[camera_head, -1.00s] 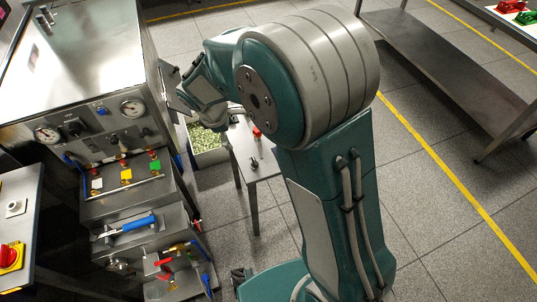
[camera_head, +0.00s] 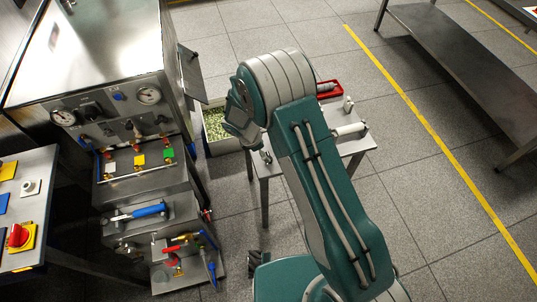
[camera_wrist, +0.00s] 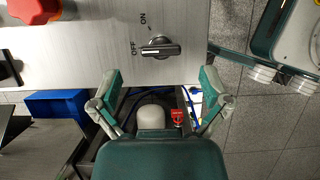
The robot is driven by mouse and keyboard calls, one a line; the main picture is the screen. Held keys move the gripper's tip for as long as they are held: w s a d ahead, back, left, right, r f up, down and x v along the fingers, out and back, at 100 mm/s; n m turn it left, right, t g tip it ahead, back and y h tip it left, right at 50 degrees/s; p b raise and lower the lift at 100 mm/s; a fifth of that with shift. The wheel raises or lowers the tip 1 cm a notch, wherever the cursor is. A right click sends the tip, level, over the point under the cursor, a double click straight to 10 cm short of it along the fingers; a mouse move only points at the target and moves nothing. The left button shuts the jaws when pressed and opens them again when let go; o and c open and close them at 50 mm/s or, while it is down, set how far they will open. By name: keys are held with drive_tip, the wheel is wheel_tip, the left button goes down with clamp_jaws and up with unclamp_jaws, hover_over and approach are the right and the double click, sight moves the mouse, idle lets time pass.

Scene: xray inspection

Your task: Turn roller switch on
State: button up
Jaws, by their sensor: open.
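In the wrist view, a black rotary switch (camera_wrist: 160,48) sits on a bare metal panel (camera_wrist: 75,50). OFF is printed at its left and ON at its upper left. Its grip bar lies across the picture, with one end toward OFF. My gripper (camera_wrist: 162,86) is open and empty, its two green-padded fingers spread below the switch at the panel's edge, not touching the knob. In the head view, my arm covers much of the small metal table (camera_head: 353,147), and I cannot make out the gripper's fingers there.
A red knob (camera_wrist: 36,9) stands on the panel at upper left. A blue bin (camera_wrist: 55,104) shows below it. The steel machine (camera_head: 130,72) with gauges and coloured valves stands left of the small table. A red tray (camera_head: 329,90) lies on the table.

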drive_tip(key=shift+x, duration=2)
drive_tip(key=c, duration=1.2)
drive_tip(key=shift+o, duration=0.2)
drive_tip(key=shift+a+m, duration=0.1)
drive_tip(key=shift+m, duration=0.2)
drive_tip(key=m+g, duration=0.2)
drive_tip(key=m, duration=0.3)
drive_tip(key=shift+w+m, duration=0.1)
drive_tip(key=shift+m, duration=0.2)
drive_tip(key=m+g, duration=0.1)
drive_tip(key=m, duration=0.1)
drive_tip(key=m+g+y, duration=0.1)
drive_tip(key=m, duration=0.2)
drive_tip(key=shift+w+m, duration=0.1)
drive_tip(key=shift+m, duration=0.2)
